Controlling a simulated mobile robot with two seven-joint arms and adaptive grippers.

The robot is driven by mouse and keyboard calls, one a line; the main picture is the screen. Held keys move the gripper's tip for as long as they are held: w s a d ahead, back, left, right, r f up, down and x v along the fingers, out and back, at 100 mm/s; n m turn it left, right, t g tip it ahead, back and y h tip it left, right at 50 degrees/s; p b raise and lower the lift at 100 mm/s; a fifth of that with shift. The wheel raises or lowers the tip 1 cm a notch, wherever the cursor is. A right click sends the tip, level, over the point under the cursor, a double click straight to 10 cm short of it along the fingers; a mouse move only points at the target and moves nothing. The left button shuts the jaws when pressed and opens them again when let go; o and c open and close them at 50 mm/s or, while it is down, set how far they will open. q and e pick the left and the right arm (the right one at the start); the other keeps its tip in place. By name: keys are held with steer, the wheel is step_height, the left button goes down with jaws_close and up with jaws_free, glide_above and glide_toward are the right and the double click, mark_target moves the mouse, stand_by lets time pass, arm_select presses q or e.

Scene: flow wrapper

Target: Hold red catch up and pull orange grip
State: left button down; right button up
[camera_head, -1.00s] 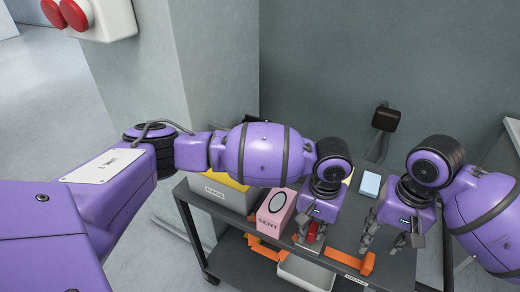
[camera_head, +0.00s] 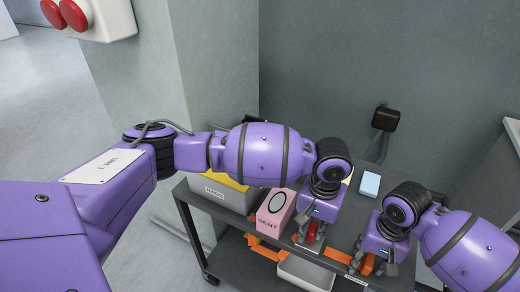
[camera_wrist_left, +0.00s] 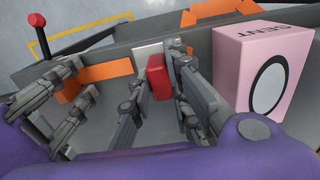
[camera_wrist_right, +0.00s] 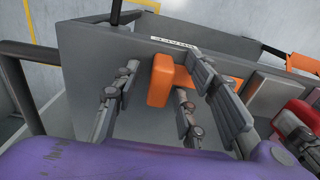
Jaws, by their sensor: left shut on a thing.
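The red catch (camera_head: 312,232) stands on a metal plate at the cart's top edge. My left gripper (camera_head: 309,241) is shut on it; the left wrist view shows the red catch (camera_wrist_left: 158,77) between the fingers. The orange grip (camera_head: 367,264) is a block at the same edge, to the right. My right gripper (camera_head: 370,262) is lowered over it. In the right wrist view the orange grip (camera_wrist_right: 160,80) lies between the spread fingers, with a gap to the left finger. The right finger looks closer, and I cannot tell whether it touches.
A pink box (camera_head: 272,216) marked SENT stands left of my left gripper. A grey bin marked RAGS (camera_head: 222,192) is further left. A light blue block (camera_head: 369,184) lies behind. A pale tray (camera_head: 305,273) sits below the cart top (camera_head: 345,225).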

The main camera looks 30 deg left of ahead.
mark_target(396, 281)
arm_select(q)
steer(key=shift+w+r, duration=0.1)
arm_select(e)
jaws_close()
steer(key=shift+d, duration=0.1)
steer(key=shift+d, duration=3.95)
steer(key=shift+a, duration=0.1)
jaws_free()
